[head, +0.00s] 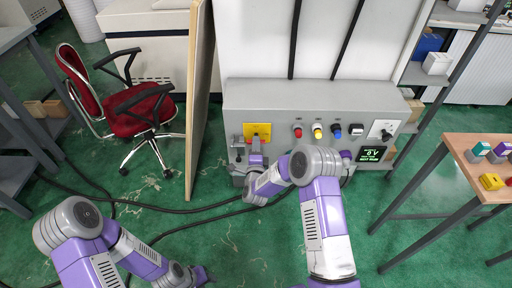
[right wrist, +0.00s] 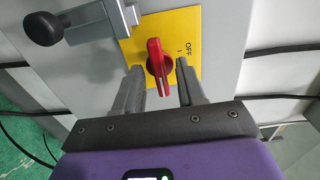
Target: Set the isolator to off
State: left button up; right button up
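The isolator is a red rotary handle (right wrist: 157,60) on a yellow plate (right wrist: 183,25), fixed to the front of a grey cabinet. In the right wrist view the handle stands roughly along the picture's vertical. The OFF lettering is to its right, printed sideways; I cannot tell which mark the handle points at. My right gripper (right wrist: 160,88) is open, its fingers either side of the handle's lower end, and no grip shows. In the head view the yellow plate (head: 258,130) is just above my right gripper (head: 256,149). My left gripper (head: 202,275) is low in the head view, its fingers unclear.
A black knob on a metal bracket (right wrist: 42,27) sits left of the plate. The cabinet (head: 330,97) also carries red, yellow, blue and black-white controls and a display (head: 371,154). A brown panel (head: 198,100) stands left, a wooden table (head: 465,150) right. Cables cross the floor.

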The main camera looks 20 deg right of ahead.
grip_shut()
jog(key=shift+n, duration=8.9)
jog(key=shift+f, duration=0.1)
jog(key=shift+o, duration=0.4)
grip_release()
